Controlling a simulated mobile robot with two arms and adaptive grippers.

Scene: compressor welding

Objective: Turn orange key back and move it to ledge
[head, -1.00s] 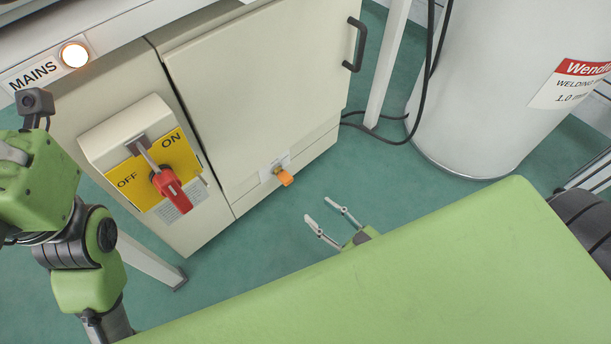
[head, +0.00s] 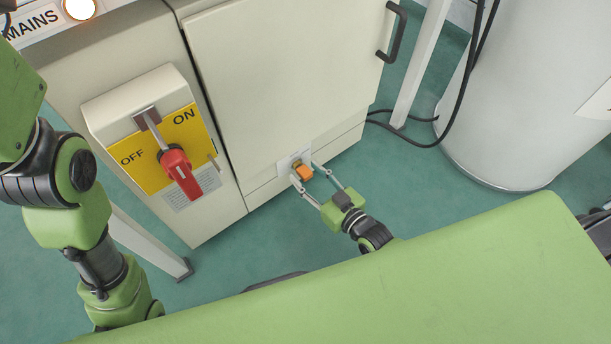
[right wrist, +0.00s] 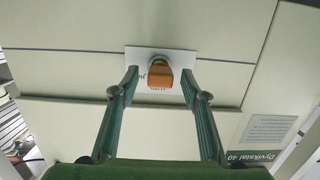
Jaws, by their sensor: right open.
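The orange key (head: 303,171) sits in a lock on a small white label plate low on the beige cabinet's front. My right gripper (head: 308,180) is open, with its two fingers reaching toward the plate, one on each side of the key. In the right wrist view the key (right wrist: 160,74) stands between the open fingertips (right wrist: 160,87), with a gap on both sides. The key's head hides most of the label's writing. My left arm shows at the left of the head view, but its gripper is out of the frame. I cannot make out a ledge with certainty.
A red switch handle (head: 181,172) on a yellow ON/OFF plate (head: 140,173) is left of the key. A lit lamp (head: 79,8) is by the MAINS label. A white drum (head: 505,110) and black cables (head: 468,75) are at right.

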